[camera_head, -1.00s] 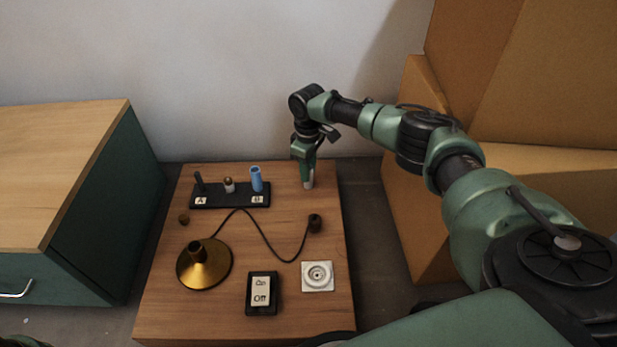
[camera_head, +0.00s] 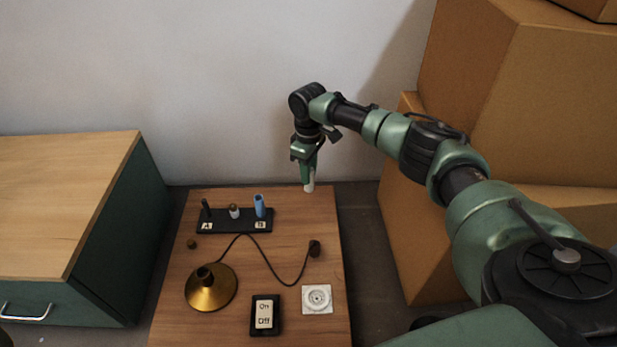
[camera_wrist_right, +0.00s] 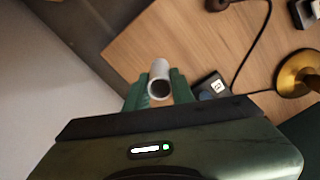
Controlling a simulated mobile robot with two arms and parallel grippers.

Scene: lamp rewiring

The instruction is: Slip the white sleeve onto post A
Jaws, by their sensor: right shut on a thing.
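My right gripper (camera_head: 309,172) is shut on the white sleeve (camera_head: 309,187), a short hollow tube hanging below the fingertips near the table's back right corner. In the right wrist view the sleeve (camera_wrist_right: 159,76) shows its open end between the fingers (camera_wrist_right: 157,92). Post A (camera_head: 205,208) is a thin dark upright post at the left end of the black block (camera_head: 246,226), behind label A. It stands bare, well left of my right gripper. A blue sleeve (camera_head: 260,206) stands at the block's B end. My left gripper is out of view.
Between the posts stands a small white piece with a brownish top (camera_head: 234,211). The wooden table (camera_head: 180,320) also holds a brass lamp base (camera_head: 211,290), a dark cord, an On/Off switch (camera_head: 265,315) and a white socket plate (camera_head: 317,299). Cardboard boxes (camera_head: 500,120) stand right.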

